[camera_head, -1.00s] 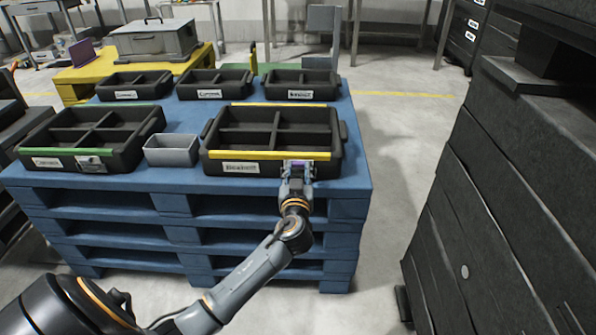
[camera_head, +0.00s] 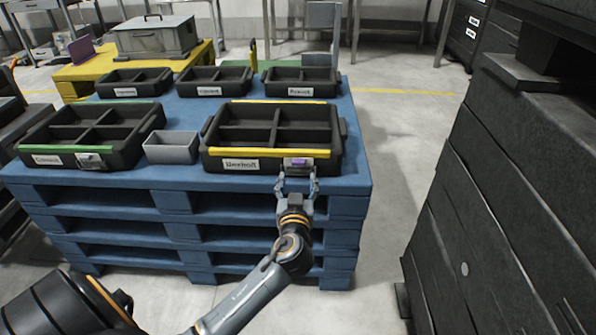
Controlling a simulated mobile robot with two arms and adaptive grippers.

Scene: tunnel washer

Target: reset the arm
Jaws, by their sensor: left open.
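My left gripper (camera_head: 297,181) is open in front of the near right black tray with yellow edges (camera_head: 222,165). Its fingers point away from me, just below a small clip with a purple part (camera_head: 299,163) on the tray's front wall. I cannot tell whether the fingertips touch the tray or the pallet edge. Nothing shows between the fingers. My left arm reaches in from the lower left. My right gripper is not in view.
The trays stand on a stacked blue pallet (camera_head: 190,178). A small grey bin (camera_head: 171,149) sits beside a green-edged black tray (camera_head: 130,160). Several smaller trays stand behind. Tall black cabinets (camera_head: 500,220) fill the right side. Grey floor is clear between pallet and cabinets.

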